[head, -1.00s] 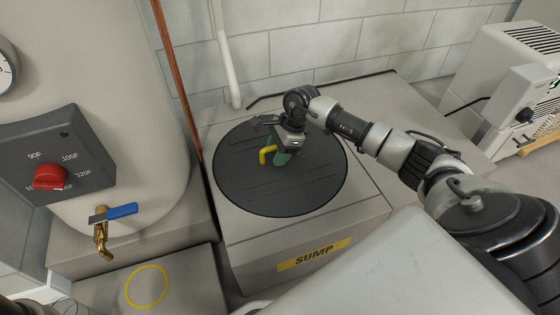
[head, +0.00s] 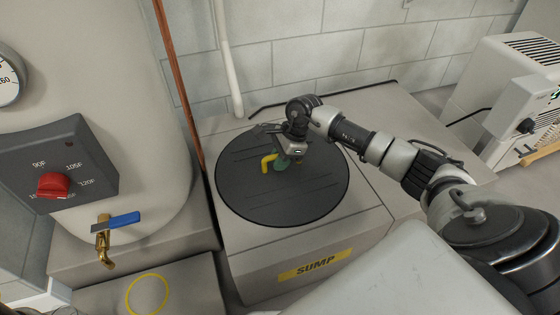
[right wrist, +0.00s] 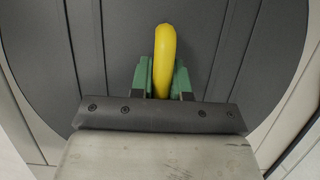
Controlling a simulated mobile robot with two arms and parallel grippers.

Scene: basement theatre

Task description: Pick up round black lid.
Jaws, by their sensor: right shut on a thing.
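The round black lid (head: 300,205) lies on top of the sump box in the head view. It has raised ribs and a yellow handle (head: 267,163). My right gripper (head: 283,163) is over the lid's middle, with green finger pads shut on the yellow handle. In the right wrist view the handle (right wrist: 164,60) stands between the two green fingers (right wrist: 162,80), with the dark lid (right wrist: 110,45) behind it. Whether the lid touches the box all round cannot be told. My left gripper is not in view.
The grey box labelled SUMP (head: 250,265) is under the lid. A tank with a red knob (head: 53,185) and a blue-handled tap (head: 118,221) stands at left. A copper pipe (head: 180,90) runs beside it. A white unit (head: 500,90) stands at right.

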